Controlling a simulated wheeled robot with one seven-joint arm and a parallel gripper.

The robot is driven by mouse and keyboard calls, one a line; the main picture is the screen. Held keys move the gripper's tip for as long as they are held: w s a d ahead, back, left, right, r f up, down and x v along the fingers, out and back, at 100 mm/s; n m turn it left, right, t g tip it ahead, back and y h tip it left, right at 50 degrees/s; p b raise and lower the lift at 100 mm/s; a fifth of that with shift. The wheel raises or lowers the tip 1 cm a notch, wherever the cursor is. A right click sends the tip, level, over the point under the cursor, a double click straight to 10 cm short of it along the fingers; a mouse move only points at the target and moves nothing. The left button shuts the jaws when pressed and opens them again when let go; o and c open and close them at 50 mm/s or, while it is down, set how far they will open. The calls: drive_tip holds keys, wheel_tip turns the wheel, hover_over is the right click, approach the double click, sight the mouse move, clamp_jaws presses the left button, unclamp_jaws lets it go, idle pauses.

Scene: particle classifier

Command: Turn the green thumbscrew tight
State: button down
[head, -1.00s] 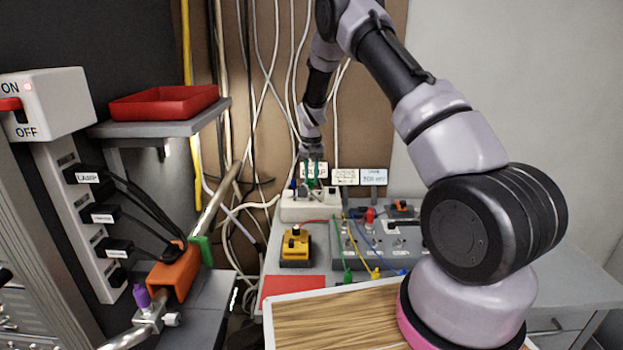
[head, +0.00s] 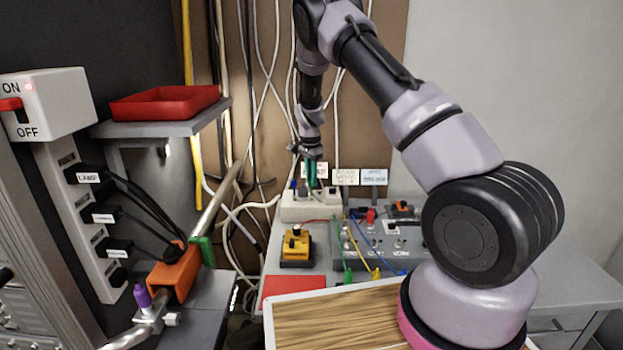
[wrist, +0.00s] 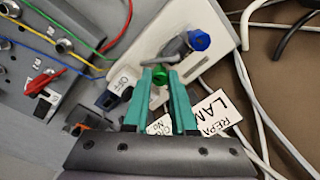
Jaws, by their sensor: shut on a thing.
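In the head view my gripper (head: 312,182) points down at the white box (head: 300,211), and the green thumbscrew is hidden there. A blue thumbscrew (wrist: 199,40) stands on the same box, beside the green one. How tight the green thumbscrew is cannot be told.
A black switch marked OFF (wrist: 117,91) and white label cards (wrist: 217,110) are close to my fingers. A grey panel with wires (head: 385,242) and a yellow block (head: 296,246) stand nearer. Loose cables hang behind the box.

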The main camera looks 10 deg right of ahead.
drive_tip(key=shift+m, duration=0.5)
drive_tip(key=c, duration=0.7)
unclamp_jaws()
wheel_tip(320, 180, up, 11)
drive_tip(key=shift+s+a, duration=0.15)
drive_tip(key=shift+s, duration=0.15)
